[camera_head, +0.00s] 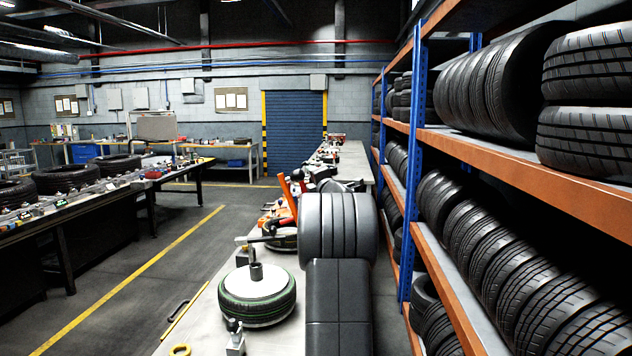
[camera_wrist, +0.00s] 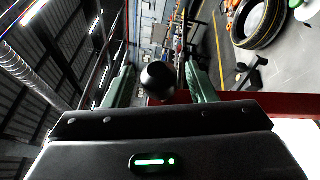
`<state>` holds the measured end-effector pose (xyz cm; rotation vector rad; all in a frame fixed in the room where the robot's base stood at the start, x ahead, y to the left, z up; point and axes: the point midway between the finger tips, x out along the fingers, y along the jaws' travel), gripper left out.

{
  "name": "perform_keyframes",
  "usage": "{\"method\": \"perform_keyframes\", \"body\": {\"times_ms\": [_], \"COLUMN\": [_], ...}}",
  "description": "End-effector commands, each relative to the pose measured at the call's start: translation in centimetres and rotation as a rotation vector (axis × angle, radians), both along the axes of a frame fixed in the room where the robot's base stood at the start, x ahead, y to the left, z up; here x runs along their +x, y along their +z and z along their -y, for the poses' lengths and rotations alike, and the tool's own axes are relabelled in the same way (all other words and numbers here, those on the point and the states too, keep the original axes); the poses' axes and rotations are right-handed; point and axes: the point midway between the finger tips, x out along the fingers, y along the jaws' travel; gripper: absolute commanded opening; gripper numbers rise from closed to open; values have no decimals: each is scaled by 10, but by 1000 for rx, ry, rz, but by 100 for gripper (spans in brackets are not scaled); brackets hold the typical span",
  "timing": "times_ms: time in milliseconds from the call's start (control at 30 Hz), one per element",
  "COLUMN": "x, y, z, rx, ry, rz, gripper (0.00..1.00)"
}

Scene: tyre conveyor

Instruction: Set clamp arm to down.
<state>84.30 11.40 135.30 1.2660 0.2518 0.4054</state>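In the wrist view a round black knob (camera_wrist: 158,80) lies between the two green fingers of my gripper (camera_wrist: 159,68). Gaps show on both sides of the knob, so the fingers are open around it. A red bar (camera_wrist: 285,106) runs behind the gripper body; I cannot tell whether it belongs to the knob. In the head view my grey arm hides my gripper. An orange upright part (camera_head: 286,193) and a red part (camera_head: 279,223) stand on the bench beside my arm. I cannot tell for certain which part is the clamp arm.
A green-edged tyre (camera_head: 257,296) lies on the pale bench (camera_head: 200,330), with a small black-knobbed fixture (camera_head: 235,338) in front. A tyre rack (camera_head: 480,165) stands close on the right. The floor (camera_head: 120,255) left of the bench is clear.

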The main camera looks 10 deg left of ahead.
Motion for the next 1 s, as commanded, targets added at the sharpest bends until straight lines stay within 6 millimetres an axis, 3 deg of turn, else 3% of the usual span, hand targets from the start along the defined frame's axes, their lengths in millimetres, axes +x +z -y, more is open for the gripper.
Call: {"method": "perform_keyframes", "body": {"times_ms": [367,1000], "x": [-9,-111], "y": [-1,-6], "z": [6,53], "rx": [0,-1], "ry": [-2,-1], "rz": [0,1], "gripper": [51,51]}}
